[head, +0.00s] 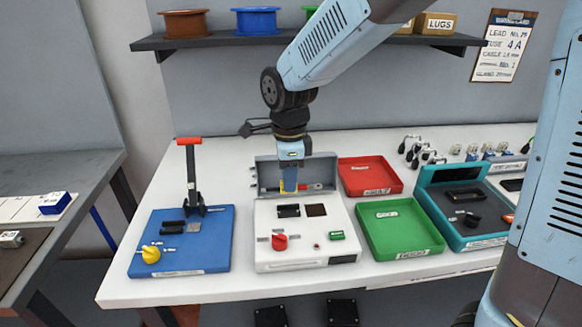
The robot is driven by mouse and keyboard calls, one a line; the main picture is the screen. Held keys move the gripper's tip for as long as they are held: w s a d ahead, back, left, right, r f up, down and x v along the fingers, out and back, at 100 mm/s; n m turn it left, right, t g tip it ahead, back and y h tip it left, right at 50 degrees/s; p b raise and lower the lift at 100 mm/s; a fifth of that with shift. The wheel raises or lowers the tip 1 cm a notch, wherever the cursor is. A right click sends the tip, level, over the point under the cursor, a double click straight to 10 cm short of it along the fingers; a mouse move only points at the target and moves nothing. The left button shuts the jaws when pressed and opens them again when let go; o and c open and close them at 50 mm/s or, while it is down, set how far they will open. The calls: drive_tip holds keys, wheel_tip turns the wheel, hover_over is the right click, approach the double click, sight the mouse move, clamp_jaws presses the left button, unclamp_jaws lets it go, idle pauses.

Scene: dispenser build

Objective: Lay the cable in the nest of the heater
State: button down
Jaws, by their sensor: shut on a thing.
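The white unit, which looks like the heater (330,233), stands on the bench with its grey lid (268,172) raised at the back. My gripper (289,187) points down just in front of the lid, behind the dark slot. The fingers hide the cable's middle. I cannot tell whether the cable touches the unit.
A blue press (215,250) with a red-handled lever stands left. Several small parts lie at the back right. A shelf (220,40) with spools runs above.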

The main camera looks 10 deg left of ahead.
drive_tip(key=shift+w+f, duration=0.15)
drive_tip(key=shift+f, duration=2.1)
drive_tip(key=shift+f, duration=1)
idle(1.2)
drive_tip(key=c, duration=0.6)
unclamp_jaws()
drive_tip(key=shift+r, duration=3.5)
